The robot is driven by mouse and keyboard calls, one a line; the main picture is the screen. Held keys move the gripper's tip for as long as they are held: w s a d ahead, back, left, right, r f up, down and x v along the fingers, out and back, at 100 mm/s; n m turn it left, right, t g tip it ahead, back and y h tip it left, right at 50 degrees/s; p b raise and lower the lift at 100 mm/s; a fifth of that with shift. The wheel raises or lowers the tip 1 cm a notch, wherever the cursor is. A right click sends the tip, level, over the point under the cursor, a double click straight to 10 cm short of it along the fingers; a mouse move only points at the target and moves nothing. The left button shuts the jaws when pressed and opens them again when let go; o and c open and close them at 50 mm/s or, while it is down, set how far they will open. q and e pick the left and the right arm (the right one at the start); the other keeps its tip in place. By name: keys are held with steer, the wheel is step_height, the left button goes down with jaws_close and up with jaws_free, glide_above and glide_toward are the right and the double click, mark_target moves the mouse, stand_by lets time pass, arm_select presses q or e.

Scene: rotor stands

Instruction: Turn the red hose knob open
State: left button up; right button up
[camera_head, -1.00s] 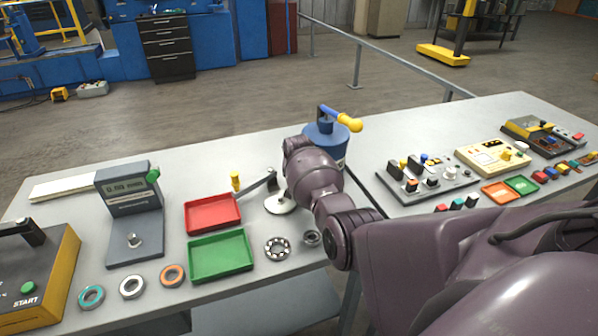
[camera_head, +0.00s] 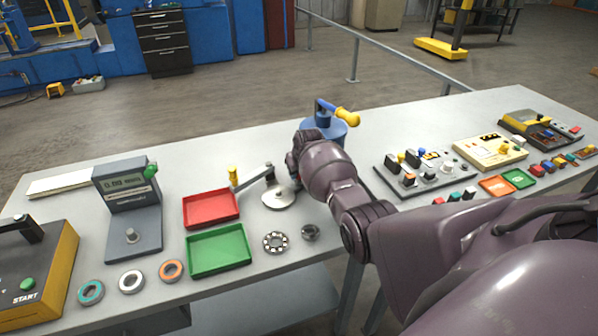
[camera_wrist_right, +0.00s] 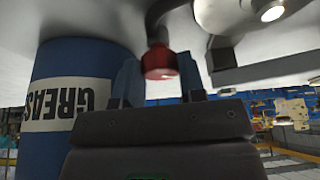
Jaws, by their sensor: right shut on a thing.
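The red hose knob (camera_wrist_right: 158,61) shows in the right wrist view at the end of a dark curved hose. My right gripper (camera_wrist_right: 160,78) has a blue fingertip on each side of the knob and is shut on it. In the head view my right forearm hides the knob and the fingers, just in front of the blue grease can (camera_head: 340,131). The can also stands at the left of the wrist view (camera_wrist_right: 60,70), its GREASE label upside down there. My left gripper is in neither view.
A round metal plate with a lever (camera_head: 279,196) stands close left of my right wrist. A red tray (camera_head: 211,208), a green tray (camera_head: 219,250) and loose bearings lie further left. A switch panel (camera_head: 410,185) stands to the right.

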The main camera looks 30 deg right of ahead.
steer(key=shift+f, duration=0.1)
steer(key=o, duration=0.9)
steer(key=shift+v, duration=5.45)
steer(key=shift+w, duration=0.1)
